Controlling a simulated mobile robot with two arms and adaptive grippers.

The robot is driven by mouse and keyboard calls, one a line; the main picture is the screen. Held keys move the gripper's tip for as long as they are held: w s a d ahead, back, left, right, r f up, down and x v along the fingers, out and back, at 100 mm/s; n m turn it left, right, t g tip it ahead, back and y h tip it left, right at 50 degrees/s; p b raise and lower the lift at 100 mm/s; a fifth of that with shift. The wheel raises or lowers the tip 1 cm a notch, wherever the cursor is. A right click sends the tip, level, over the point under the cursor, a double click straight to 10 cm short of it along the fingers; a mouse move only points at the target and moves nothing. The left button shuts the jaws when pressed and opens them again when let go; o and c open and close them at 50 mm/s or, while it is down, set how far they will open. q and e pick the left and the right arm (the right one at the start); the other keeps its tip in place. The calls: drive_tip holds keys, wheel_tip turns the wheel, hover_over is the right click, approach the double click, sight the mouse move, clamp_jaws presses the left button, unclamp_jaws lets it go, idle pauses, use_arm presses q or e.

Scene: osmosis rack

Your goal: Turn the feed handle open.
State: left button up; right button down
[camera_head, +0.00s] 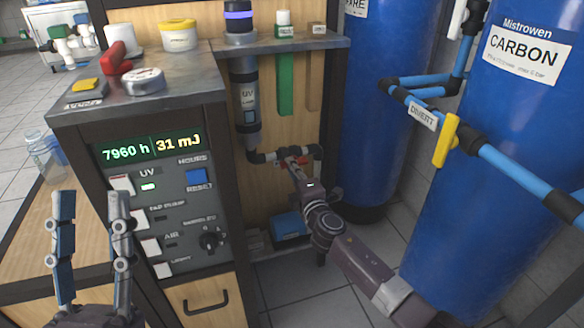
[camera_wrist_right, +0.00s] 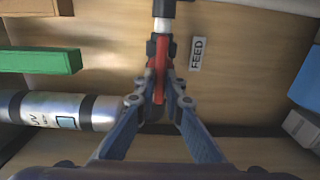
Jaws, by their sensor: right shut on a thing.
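The red feed handle (camera_wrist_right: 159,84) is on a dark fitting of the pipe, beside a white FEED label (camera_wrist_right: 197,54) in the right wrist view. My right gripper (camera_wrist_right: 161,78) is shut on the handle, one finger on each side. In the head view the handle (camera_head: 301,160) is a small red patch, partly hidden by my right gripper (camera_head: 297,168), under the UV tube. The handle lies roughly in line with the pipe in the wrist view. My left gripper (camera_head: 91,197) is open and empty, in front of the control panel.
The control panel (camera_head: 200,235) has a lit display and switches. The grey UV tube (camera_head: 245,95) hangs beside a green bar (camera_head: 286,85). Blue tanks (camera_head: 385,100) stand to the right, with a yellow DIVERT handle (camera_head: 446,141). A blue box (camera_head: 291,226) sits low behind my right arm.

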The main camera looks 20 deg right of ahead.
drive_tip(key=c, duration=2)
unclamp_jaws()
drive_tip(key=shift+a, duration=0.1)
drive_tip(key=s, duration=1.2)
drive_tip(key=shift+d, duration=0.25)
drive_tip(key=shift+f, duration=0.1)
